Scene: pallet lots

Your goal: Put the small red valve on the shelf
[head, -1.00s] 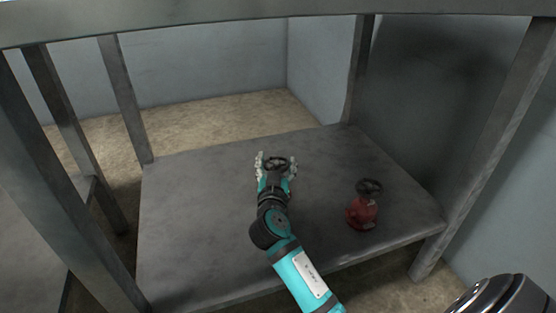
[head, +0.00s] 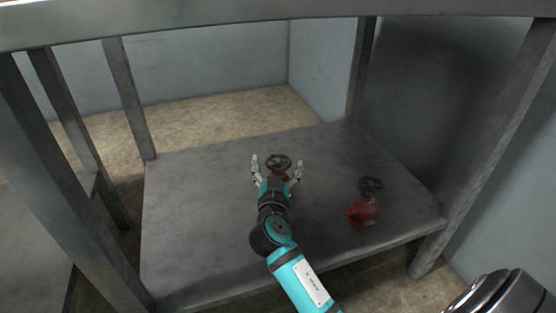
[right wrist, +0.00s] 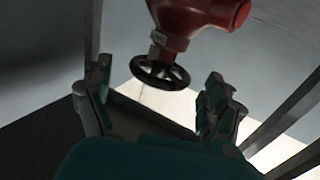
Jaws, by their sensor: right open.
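A red valve with a black handwheel (head: 278,161) stands on the grey shelf board (head: 200,215), just ahead of my right gripper (head: 277,166). The gripper is open, its fingers spread on both sides of the wheel. In the right wrist view the valve's red body (right wrist: 195,18) and its wheel (right wrist: 160,72) show beyond the open fingertips (right wrist: 155,92), with clear space around the wheel. Most of this valve's body is hidden by the gripper in the head view. A second red valve (head: 362,211) with a black wheel stands to the right on the same board. My left gripper is out of view.
Grey posts (head: 486,150) stand at the shelf's corners, and an upper beam (head: 260,22) crosses above. The board's left half is bare. Another grey surface (head: 30,230) lies at the far left.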

